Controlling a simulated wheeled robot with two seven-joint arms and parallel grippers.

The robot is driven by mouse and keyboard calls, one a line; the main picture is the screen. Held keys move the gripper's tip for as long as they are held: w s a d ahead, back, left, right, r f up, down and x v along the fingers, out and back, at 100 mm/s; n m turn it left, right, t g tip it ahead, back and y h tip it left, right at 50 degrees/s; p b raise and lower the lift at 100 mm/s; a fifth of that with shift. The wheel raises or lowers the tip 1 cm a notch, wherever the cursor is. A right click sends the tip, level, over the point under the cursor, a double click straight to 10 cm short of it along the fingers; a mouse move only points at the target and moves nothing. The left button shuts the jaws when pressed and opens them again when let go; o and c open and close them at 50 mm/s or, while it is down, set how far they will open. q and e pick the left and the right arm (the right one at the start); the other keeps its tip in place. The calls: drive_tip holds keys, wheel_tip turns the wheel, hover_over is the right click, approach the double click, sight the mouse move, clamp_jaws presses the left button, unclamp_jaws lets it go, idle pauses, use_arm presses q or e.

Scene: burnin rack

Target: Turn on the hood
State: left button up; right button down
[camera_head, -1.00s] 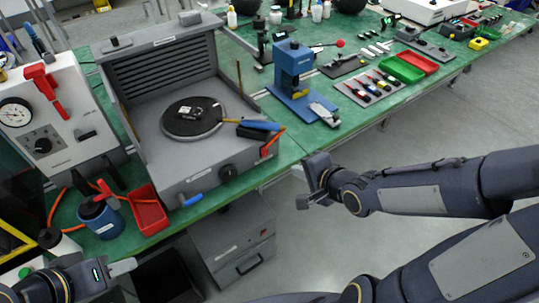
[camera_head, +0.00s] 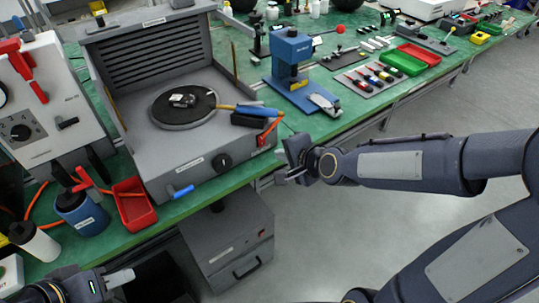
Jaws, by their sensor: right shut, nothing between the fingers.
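The hood (camera_head: 190,170) is a grey open-fronted box with a slatted back wall. It stands on the green bench at the left. A black round knob (camera_head: 221,161) sits on its front panel, and a blue handle (camera_head: 180,191) is at the lower front edge. A red part (camera_head: 266,138) is at its front right corner. My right gripper (camera_head: 284,178) is shut and empty, just right of the hood's front corner and apart from the knob. My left gripper (camera_head: 118,279) is at the bottom left, below the bench edge; its jaw opening is unclear.
A black round plate (camera_head: 184,112) and a blue-handled tool (camera_head: 245,109) are in the hood. A red bin (camera_head: 134,212) and a blue canister (camera_head: 80,214) stand left of it. A blue press (camera_head: 290,65) stands to the right. A grey cabinet (camera_head: 235,240) is below.

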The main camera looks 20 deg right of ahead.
sight(263, 144)
drive_tip(key=w+p, duration=0.1)
drive_tip(key=w, duration=0.1)
drive_tip(key=w+a+f, duration=0.1)
drive_tip(key=w+a+f+p, duration=0.1)
drive_tip(key=w, duration=0.1)
drive_tip(key=shift+w+p, duration=0.3)
drive_tip(key=shift+w+f+b, duration=0.1)
drive_tip(key=shift+f+b, duration=0.2)
drive_tip(key=shift+b, duration=0.5)
drive_tip(key=shift+r, duration=0.35)
